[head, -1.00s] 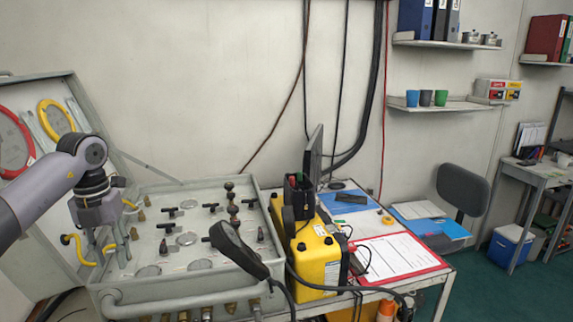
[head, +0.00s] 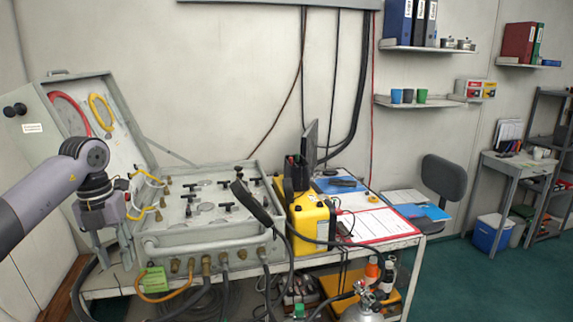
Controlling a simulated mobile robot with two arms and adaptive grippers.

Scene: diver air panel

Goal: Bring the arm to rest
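My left arm comes in from the left, and its gripper (head: 113,248) hangs pointing down at the left end of the diver air panel (head: 205,240). Two grey fingers show with a gap between them and nothing seen held. The gripper overlaps the panel case's left edge in the picture; I cannot tell whether it touches. The panel is an open grey case with black valve handles, gauges and yellow hose loops (head: 150,178) at its left side. My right gripper is not in view.
The raised case lid (head: 130,140) stands behind my arm. A black handset (head: 250,202) lies over the panel's right side, next to a yellow unit (head: 312,218). A red-edged clipboard (head: 385,223) lies further right. Hoses hang below the table front. Open floor (head: 470,290) lies right.

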